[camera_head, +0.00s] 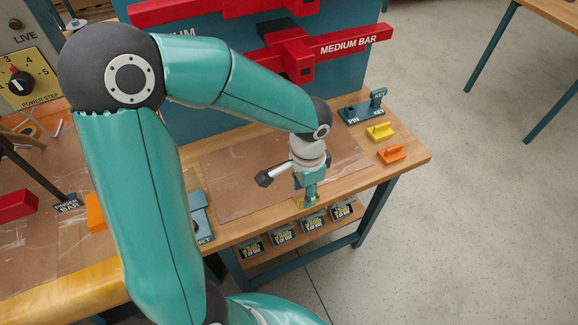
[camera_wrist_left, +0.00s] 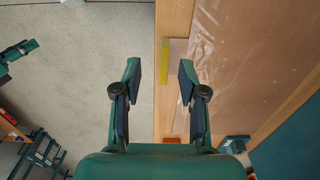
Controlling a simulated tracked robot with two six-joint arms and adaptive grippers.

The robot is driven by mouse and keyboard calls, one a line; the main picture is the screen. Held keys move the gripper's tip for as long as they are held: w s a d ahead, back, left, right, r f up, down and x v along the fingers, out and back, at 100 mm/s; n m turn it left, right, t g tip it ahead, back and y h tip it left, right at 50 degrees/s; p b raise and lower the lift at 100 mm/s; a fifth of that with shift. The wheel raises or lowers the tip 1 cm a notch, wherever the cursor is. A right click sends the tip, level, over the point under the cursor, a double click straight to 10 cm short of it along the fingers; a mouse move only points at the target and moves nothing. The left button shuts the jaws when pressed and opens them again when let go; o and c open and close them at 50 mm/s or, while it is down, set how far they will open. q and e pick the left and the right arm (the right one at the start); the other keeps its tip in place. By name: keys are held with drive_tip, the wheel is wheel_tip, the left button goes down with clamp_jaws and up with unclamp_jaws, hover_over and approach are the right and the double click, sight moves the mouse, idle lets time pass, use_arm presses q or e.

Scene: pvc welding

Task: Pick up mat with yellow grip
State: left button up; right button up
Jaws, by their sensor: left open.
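The mat (camera_head: 235,175) is a clear, brownish sheet lying flat on the wooden bench. It also shows in the left wrist view (camera_wrist_left: 255,55), with a wrinkled clear edge. Its yellow grip (camera_wrist_left: 166,62) is a narrow strip at the bench's front edge, joined to the sheet by a pale tab. My left gripper (camera_head: 310,204) is over the front edge of the bench. In the left wrist view its fingers (camera_wrist_left: 160,68) are open, and the yellow grip shows between the fingertips. I cannot tell whether they touch it. My right gripper is not in view.
A yellow block (camera_head: 380,132) and an orange block (camera_head: 391,154) sit at the bench's right end, near a teal key holder (camera_head: 362,108). A red bar (camera_head: 345,42) labelled MEDIUM BAR is on the teal panel behind. Several labelled boxes (camera_head: 285,234) sit on the shelf below.

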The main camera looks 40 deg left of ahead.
use_arm(q)
drive_tip(key=shift+w+a+f, duration=0.1)
drive_tip(key=shift+f, duration=1.25)
drive_tip(key=shift+w+a+f, duration=0.1)
drive_tip(key=shift+f, duration=1.25)
drive_tip(key=shift+c, duration=0.4)
clamp_jaws()
